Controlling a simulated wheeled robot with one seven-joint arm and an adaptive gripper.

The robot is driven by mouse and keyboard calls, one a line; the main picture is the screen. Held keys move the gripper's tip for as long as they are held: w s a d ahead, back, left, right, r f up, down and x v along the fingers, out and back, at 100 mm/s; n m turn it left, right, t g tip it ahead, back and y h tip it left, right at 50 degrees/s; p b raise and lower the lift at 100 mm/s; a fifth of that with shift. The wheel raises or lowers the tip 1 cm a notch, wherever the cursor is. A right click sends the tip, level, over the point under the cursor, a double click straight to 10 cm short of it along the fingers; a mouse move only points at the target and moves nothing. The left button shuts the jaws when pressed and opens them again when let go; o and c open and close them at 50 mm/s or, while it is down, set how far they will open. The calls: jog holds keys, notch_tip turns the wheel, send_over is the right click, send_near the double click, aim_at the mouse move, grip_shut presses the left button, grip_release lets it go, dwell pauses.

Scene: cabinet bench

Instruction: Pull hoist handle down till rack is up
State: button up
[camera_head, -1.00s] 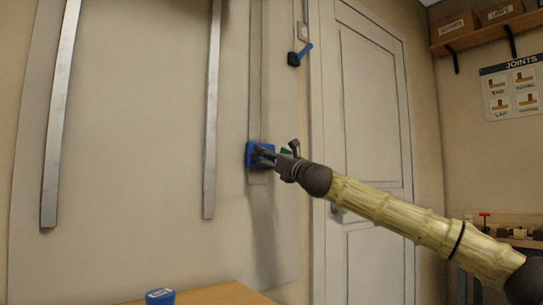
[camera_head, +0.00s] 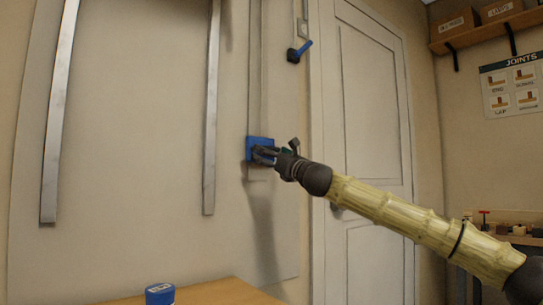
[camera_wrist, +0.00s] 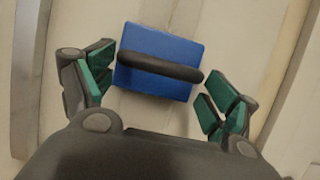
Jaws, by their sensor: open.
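The hoist handle is a blue block (camera_head: 250,143) with a dark bar across its front, set on a narrow vertical track on the wall panel. In the wrist view the handle's dark bar (camera_wrist: 160,66) lies across the blue block (camera_wrist: 180,88). My gripper (camera_head: 263,154) is at the handle, partly covering it. In the wrist view my open gripper (camera_wrist: 156,78) has its green-padded fingers on either side of the bar's ends. Clear gaps show there, and I cannot tell whether anything touches. No rack is identifiable in view.
Two vertical metal rails (camera_head: 57,120) (camera_head: 211,120) stand left of the handle. A small blue-handled lever (camera_head: 299,52) is above right, beside a door (camera_head: 365,150). A wooden surface (camera_head: 225,292) with a blue object (camera_head: 160,293) is below.

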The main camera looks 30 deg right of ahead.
jog(key=v, duration=1.2)
jog(key=shift+d+f, duration=0.1)
